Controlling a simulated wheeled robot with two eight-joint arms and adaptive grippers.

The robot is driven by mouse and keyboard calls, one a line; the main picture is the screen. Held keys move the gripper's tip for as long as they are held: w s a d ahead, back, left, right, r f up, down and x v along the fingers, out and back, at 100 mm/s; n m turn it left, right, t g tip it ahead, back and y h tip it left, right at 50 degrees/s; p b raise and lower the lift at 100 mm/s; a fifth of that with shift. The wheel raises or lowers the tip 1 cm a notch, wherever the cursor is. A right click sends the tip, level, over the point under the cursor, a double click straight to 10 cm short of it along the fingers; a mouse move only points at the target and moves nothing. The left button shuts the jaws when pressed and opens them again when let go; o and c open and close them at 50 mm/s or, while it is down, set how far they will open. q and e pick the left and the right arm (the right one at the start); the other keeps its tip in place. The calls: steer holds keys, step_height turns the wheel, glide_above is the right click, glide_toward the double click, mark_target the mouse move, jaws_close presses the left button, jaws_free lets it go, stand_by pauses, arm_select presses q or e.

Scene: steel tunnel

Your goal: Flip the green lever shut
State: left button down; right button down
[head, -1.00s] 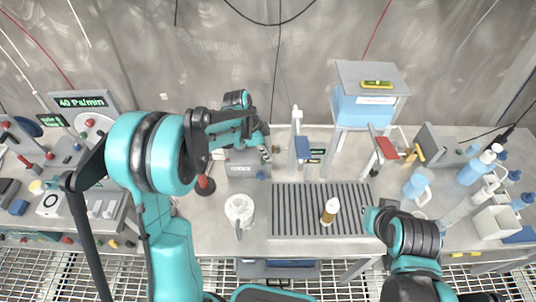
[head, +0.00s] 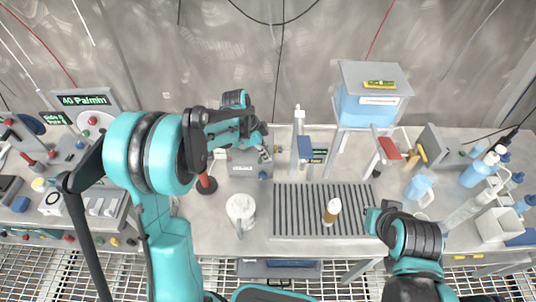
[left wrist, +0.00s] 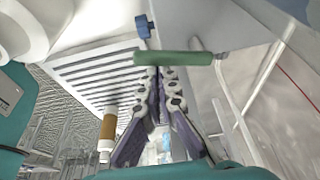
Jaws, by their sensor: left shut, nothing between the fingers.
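The green lever (left wrist: 173,58) is a short green bar lying crosswise in the left wrist view, just ahead of my left fingertips. My left gripper (left wrist: 157,74) is shut and empty, its tips right at the bar; I cannot tell whether they touch it. In the head view my left gripper (head: 264,150) is at the small grey box (head: 243,170) at the back of the bench. I cannot make out the green lever in the head view. My right gripper (head: 375,218) is low at the right of the ribbed tray, its fingers unclear.
A ribbed tray (head: 290,229) carries an amber bottle (head: 332,211). A white jug (head: 240,208) stands left of it. A blue tank on a stand (head: 367,108), a red paddle (head: 389,148) and blue bottles (head: 480,170) are at the right. The bench front between jug and tray is clear.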

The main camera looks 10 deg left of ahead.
arm_select(q)
steer(key=shift+s+a, duration=0.1)
steer(key=shift+a, duration=0.9)
arm_select(e)
steer(key=shift+f, duration=0.15)
arm_select(q)
steer(key=shift+a, duration=0.1)
